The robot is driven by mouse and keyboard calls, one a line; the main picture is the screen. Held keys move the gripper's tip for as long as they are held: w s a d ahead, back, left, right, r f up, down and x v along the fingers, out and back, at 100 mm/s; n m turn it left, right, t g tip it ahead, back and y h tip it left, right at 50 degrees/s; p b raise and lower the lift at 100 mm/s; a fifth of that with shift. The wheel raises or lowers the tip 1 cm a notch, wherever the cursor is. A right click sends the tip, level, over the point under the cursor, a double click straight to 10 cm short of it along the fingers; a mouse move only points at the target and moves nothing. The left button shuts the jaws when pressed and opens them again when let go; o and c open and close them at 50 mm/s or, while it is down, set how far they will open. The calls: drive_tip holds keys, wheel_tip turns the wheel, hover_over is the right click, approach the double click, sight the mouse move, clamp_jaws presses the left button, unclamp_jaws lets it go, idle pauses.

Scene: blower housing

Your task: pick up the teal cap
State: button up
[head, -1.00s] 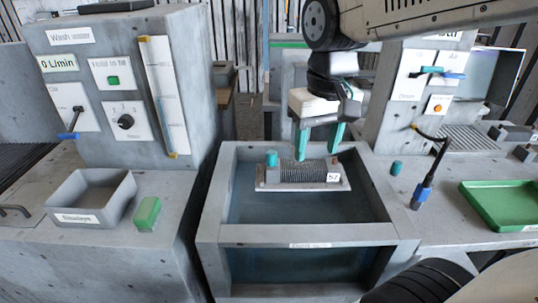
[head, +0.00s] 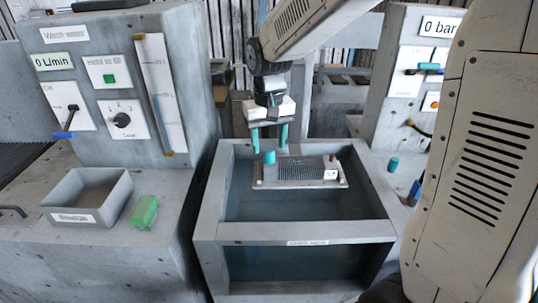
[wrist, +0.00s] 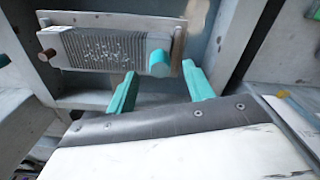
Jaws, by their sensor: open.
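A teal cap (head: 269,158) sits at the left end of a grey finned block (head: 300,168) on a plate in the basin. My gripper (head: 268,143) is open and empty, its two teal fingers pointing down just above this cap. In the wrist view the cap (wrist: 159,63) appears between the two fingertips (wrist: 160,70), nearer the right one. I cannot tell how much depth separates them. A second teal cap (head: 393,165) stands on the bench to the right of the basin.
The concrete basin (head: 207,225) has raised walls around the block. A brown-red peg (head: 332,158) stands at the block's other end. A grey bin (head: 120,200) and a green block (head: 145,211) are on the left bench. A blue-handled tool (head: 415,190) is partly hidden at right.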

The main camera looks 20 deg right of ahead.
wheel_tip(320, 180, down, 2)
drive_tip(key=shift+f, duration=0.2)
drive_tip(key=c, duration=1.1)
drive_tip(key=shift+o, duration=0.2)
drive_tip(key=shift+r, duration=0.45)
drive_tip(key=r, duration=0.3)
drive_tip(key=shift+s, duration=0.2)
drive_tip(key=s+d, duration=0.2)
drive_tip(key=s, duration=0.5)
drive_tip(key=s+d+r, duration=0.1)
drive_tip(key=s+d, duration=0.2)
drive_tip(key=s, duration=0.5)
